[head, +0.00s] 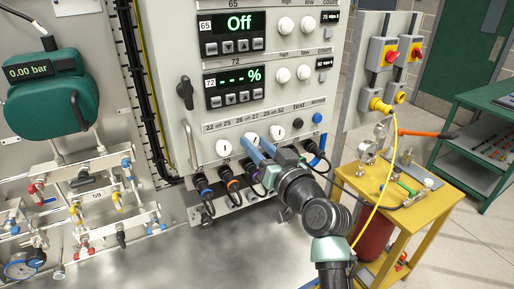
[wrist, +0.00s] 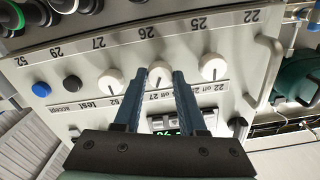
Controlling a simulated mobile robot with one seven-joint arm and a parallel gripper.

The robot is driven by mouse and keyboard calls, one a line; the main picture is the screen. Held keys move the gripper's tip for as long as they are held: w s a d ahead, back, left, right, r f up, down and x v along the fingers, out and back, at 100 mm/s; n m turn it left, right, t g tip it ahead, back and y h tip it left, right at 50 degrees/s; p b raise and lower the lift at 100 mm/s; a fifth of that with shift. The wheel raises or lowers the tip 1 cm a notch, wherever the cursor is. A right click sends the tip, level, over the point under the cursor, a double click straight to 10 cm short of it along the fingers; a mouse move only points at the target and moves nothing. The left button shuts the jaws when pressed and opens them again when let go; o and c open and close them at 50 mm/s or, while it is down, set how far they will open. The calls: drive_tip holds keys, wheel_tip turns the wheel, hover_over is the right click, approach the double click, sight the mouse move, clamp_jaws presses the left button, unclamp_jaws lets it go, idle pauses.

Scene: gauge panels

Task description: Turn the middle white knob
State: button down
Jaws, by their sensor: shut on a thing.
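The middle white knob (wrist: 160,72) sits in a row of three on the panel, with a small dark pointer line on its face. My gripper (wrist: 159,78) has its two blue fingers on either side of this knob and is shut on it. In the head view the middle white knob (head: 250,140) shows partly behind my blue fingers (head: 260,147). One white knob (wrist: 213,66) is on the right in the wrist view, and another white knob (wrist: 111,82) is on the left. The wrist view shows the panel upside down.
A blue button (wrist: 41,89) and a black button (wrist: 72,85) are beside the knobs. Cable plugs (head: 232,184) hang below the knob row. Above are a display reading "Off" (head: 239,22) and several white dials. A yellow cart (head: 440,195) stands right of my arm.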

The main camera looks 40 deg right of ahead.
drive_tip(key=m, duration=0.3)
drive_tip(key=shift+m, duration=0.3)
idle(0.3)
drive_tip(key=shift+c, duration=2.3)
unclamp_jaws()
drive_tip(key=b+v, duration=0.4)
drive_tip(key=v, duration=0.9)
drive_tip(key=shift+b, duration=0.4)
drive_tip(key=shift+d, duration=0.1)
